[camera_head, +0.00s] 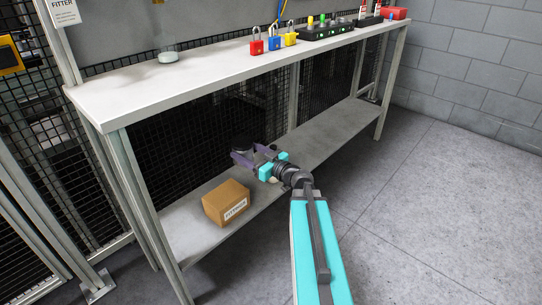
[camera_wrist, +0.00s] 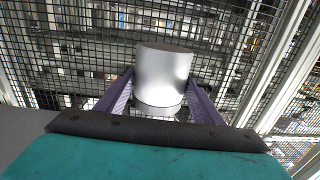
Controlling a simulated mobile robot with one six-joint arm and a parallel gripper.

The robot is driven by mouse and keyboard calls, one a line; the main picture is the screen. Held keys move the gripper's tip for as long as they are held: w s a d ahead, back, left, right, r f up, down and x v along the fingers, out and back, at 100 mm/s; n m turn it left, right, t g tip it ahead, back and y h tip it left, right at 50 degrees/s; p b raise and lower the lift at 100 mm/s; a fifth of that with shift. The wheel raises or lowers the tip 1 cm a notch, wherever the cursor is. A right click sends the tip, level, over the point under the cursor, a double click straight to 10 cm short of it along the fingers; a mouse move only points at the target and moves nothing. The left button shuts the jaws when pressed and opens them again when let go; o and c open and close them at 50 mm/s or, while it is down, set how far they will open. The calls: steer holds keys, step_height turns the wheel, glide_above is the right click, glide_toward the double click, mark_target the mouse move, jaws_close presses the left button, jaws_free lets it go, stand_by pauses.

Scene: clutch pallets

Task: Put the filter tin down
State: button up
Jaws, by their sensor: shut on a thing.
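The filter tin (camera_wrist: 163,75) is a plain silver-grey cylinder in the middle of the wrist view. My gripper (camera_wrist: 160,100) is shut on it, with one purple finger on each side. In the head view my gripper (camera_head: 246,153) reaches in under the worktop, by the back part of the lower shelf (camera_head: 323,134).
A cardboard box (camera_head: 227,203) with a white label stands on the lower shelf, left of my gripper. The bench top (camera_head: 150,87) overhangs, with padlocks (camera_head: 273,40) and a glass-like dish (camera_head: 167,54) on it. Black mesh (camera_head: 190,132) closes the back. The shelf's right part is clear.

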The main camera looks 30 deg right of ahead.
steer(key=s+a+r+n+g+y, duration=0.1)
steer(key=s+a+n+g+y, duration=0.1)
steer(key=a, duration=0.6)
steer(key=s+a+r+n+g+y, duration=0.2)
steer(key=a+n+y, duration=0.1)
steer(key=a, duration=0.5)
steer(key=s+a+r+n+g+y, duration=0.2)
steer(key=a+y, duration=0.2)
steer(key=a, duration=0.4)
steer(key=shift+r+n+g+y, duration=0.25)
steer(key=shift+n+g+y, duration=0.05)
steer(key=shift+g, duration=0.1)
steer(key=shift+s, duration=0.2)
